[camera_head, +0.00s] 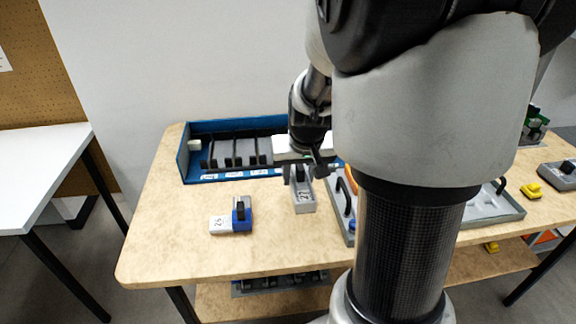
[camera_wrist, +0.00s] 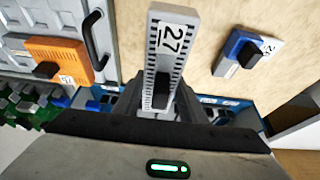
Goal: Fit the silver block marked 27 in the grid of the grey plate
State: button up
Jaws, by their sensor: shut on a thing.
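The silver block marked 27 (camera_head: 304,199) is held by my gripper (camera_head: 303,172) above the wooden table. In the wrist view the block (camera_wrist: 172,38) points away from the gripper, with its number label and a ruled edge facing the camera. The gripper's fingers (camera_wrist: 161,100) are shut on the block's black knob. The grey plate (camera_head: 348,222) lies right of the block, largely hidden behind my arm. In the wrist view part of the plate (camera_wrist: 122,25) shows at the left with a black handle. Its grid is mostly hidden.
A blue and white block marked 26 (camera_head: 232,216) lies on the table (camera_head: 160,255) to the left. A blue rack (camera_head: 195,170) with black dividers stands at the back. An orange block (camera_wrist: 62,56) sits on the plate. The table's front left is clear.

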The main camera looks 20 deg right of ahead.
jog(key=shift+f+b, duration=2.6)
jog(key=shift+f, duration=0.5)
jog(key=shift+f+b, duration=0.3)
jog(key=shift+f, duration=0.95)
jog(key=o, duration=1.3)
